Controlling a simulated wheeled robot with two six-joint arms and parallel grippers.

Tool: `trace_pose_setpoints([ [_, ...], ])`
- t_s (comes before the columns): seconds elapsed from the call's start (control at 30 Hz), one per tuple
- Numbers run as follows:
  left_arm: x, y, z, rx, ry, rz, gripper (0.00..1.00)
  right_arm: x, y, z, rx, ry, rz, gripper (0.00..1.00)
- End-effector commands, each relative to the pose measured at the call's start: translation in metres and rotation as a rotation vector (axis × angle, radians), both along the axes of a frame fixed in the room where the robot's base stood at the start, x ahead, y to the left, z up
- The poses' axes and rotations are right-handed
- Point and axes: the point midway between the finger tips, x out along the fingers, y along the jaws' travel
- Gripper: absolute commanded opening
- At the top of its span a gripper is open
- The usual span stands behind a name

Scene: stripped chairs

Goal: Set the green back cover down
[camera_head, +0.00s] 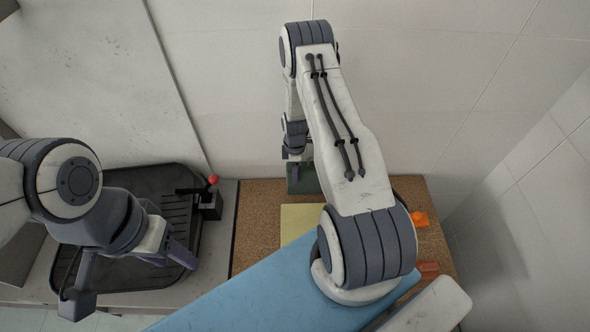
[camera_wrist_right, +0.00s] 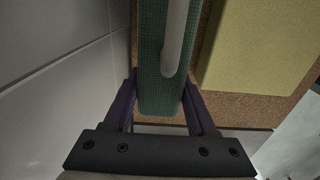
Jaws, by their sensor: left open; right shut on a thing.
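The green back cover (camera_wrist_right: 155,90) stands edge-on between the two purple fingers of my right gripper (camera_wrist_right: 160,108), with a pale strip along its edge. In the head view a small part of the green cover (camera_head: 303,179) shows at the back of the cork-topped surface (camera_head: 258,215), near the wall. My right arm hides most of it there. The right gripper is shut on it. I cannot tell whether its lower edge touches the cork. My left gripper (camera_head: 178,254) is open and empty over the black tray's right front part.
A yellow pad (camera_head: 298,221) lies on the cork beside the green cover. A light blue panel (camera_head: 265,292) crosses the front. Orange pieces (camera_head: 420,219) lie at the right. A black tray (camera_head: 120,273) and a red-knobbed lever (camera_head: 212,181) are at left. Walls stand close behind.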

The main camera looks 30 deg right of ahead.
Motion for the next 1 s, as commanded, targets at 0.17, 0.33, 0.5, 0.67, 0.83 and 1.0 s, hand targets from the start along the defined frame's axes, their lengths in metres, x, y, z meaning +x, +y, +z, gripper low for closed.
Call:
trace_pose_setpoints([
  [0.17,0.000,0.000,-0.002,0.000,0.000,0.000,0.50,0.000,0.000,-0.002,0.000,0.000,0.000,0.87],
  [0.33,0.000,0.000,-0.002,0.000,0.000,0.000,0.50,0.000,0.000,-0.002,0.000,0.000,0.000,0.87],
  [0.5,0.000,0.000,0.002,0.000,0.000,0.000,0.50,0.000,0.000,0.002,0.000,0.000,0.000,0.87],
  [0.67,0.000,0.000,-0.004,0.000,0.000,0.000,0.50,0.002,-0.001,0.019,-0.001,-0.004,0.000,0.87],
  [0.83,0.000,0.000,-0.011,0.000,0.000,-0.001,0.50,0.002,-0.001,0.054,-0.002,-0.005,0.000,0.87],
  [1.0,0.000,0.000,-0.017,0.000,0.000,-0.001,0.50,0.001,0.000,0.088,-0.001,-0.004,0.000,0.87],
])
